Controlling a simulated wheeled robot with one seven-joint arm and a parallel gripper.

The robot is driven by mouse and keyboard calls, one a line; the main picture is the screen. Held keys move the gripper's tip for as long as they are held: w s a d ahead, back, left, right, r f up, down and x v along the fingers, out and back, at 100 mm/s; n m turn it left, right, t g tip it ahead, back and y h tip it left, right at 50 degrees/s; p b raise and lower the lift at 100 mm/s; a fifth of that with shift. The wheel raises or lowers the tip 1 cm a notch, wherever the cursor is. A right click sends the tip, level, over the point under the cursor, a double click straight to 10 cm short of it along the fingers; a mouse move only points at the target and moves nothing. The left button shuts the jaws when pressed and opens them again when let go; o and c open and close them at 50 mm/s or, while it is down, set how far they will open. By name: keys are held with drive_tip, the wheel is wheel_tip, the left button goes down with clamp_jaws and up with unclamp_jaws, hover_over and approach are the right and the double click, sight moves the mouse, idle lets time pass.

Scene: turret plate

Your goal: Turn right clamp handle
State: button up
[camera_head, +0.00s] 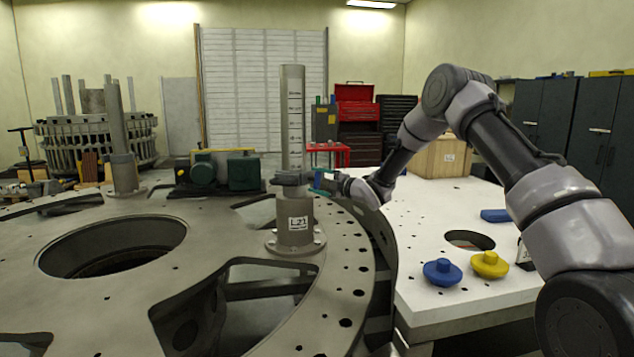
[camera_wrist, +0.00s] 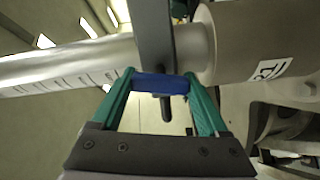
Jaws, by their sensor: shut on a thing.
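A grey upright post (camera_head: 292,120) with graduation marks stands in a wider labelled sleeve (camera_head: 296,222) on the round turret plate. A dark clamp (camera_head: 288,178) sits around the post at the top of the sleeve. My gripper (camera_head: 322,180) reaches the clamp from the right. In the wrist view, the green fingers of my gripper (camera_wrist: 160,82) are shut on the blue clamp handle (camera_wrist: 160,84). The dark clamp arm (camera_wrist: 153,40) passes behind the handle, and a short stub shows below it. The fingertips' exact contact is partly hidden.
The turret plate (camera_head: 100,285) has large openings. A left post (camera_head: 117,125) stands on it, with green motors (camera_head: 220,172) behind. A white table (camera_head: 440,215) at right carries a blue knob (camera_head: 442,272) and a yellow knob (camera_head: 489,264). A gap separates the plate and table.

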drive_tip(key=shift+f+n, duration=0.1)
drive_tip(key=shift+n, duration=1.1)
drive_tip(key=o, duration=1.2)
drive_tip(key=shift+o, duration=0.2)
drive_tip(key=v, duration=1.1)
drive_tip(key=shift+w, duration=0.1)
